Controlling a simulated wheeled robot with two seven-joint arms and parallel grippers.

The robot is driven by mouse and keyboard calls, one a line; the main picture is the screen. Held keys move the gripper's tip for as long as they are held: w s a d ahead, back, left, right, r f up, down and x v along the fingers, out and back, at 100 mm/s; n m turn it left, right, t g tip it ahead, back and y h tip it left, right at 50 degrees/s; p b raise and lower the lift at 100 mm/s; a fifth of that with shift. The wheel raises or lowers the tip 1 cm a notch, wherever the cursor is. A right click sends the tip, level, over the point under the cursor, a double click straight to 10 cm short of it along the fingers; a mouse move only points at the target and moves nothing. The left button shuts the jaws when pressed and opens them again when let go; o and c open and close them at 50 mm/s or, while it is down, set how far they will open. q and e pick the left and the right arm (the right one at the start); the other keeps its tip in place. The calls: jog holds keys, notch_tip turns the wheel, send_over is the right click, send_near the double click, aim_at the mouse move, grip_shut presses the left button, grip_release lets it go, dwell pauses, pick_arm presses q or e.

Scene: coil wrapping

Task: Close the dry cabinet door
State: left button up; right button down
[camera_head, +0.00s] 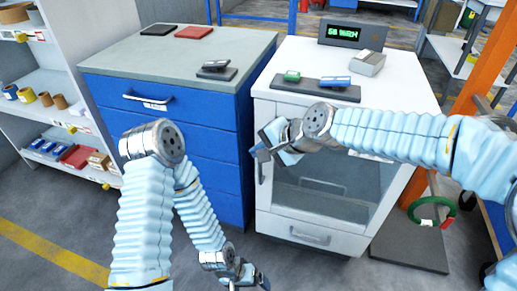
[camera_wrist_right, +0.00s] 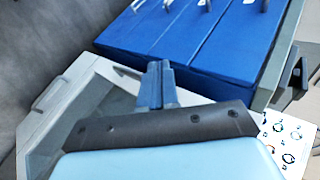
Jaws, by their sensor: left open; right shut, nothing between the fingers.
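The white dry cabinet (camera_head: 415,90) stands right of the blue drawer cabinet. Its glass-fronted door (camera_head: 335,195) lies near the cabinet front; I cannot tell whether a small gap remains. In the right wrist view the white cabinet (camera_wrist_right: 62,92) is at the left, with its dark glass partly covered by my wrist. My right gripper (camera_head: 262,152) is shut and empty at the upper left edge of the door; its fingers (camera_wrist_right: 156,82) show in the wrist view. I cannot tell if they touch the door. My left gripper (camera_head: 250,281) is open and low, before the blue cabinet.
The blue drawer cabinet (camera_head: 217,150) stands close on the left. A tray with small parts (camera_head: 312,88) and a green display (camera_head: 352,34) are on the white top. An orange post (camera_head: 490,62) stands at the right. Shelves (camera_head: 52,82) are at the left.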

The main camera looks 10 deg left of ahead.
jog(key=s+r, duration=0.7)
jog(key=w+d+f+h, duration=0.1)
jog(key=d+f, duration=0.3)
jog(key=f, duration=0.6)
jog(key=w+d+f+n+g+h, duration=0.1)
jog(key=d+f, duration=0.4)
jog(key=f, duration=0.5)
jog(key=w+d+f+h, duration=0.2)
jog(key=d+f, duration=0.2)
jog(key=f, duration=0.5)
pick_arm(q)
jog(key=shift+r+p, duration=0.4)
jog(key=shift+r, duration=0.05)
pick_arm(e)
jog(key=s+d+f+n+g, duration=0.1)
jog(key=s+d+f, duration=0.3)
jog(key=s+f, duration=0.3)
jog(key=s+d+f+n+g, duration=0.1)
jog(key=s+d+f, duration=0.4)
jog(key=f, duration=0.5)
jog(key=shift+s+d, duration=0.2)
jog(key=shift+s, duration=1.05)
pick_arm(q)
jog(key=shift+c, duration=0.2)
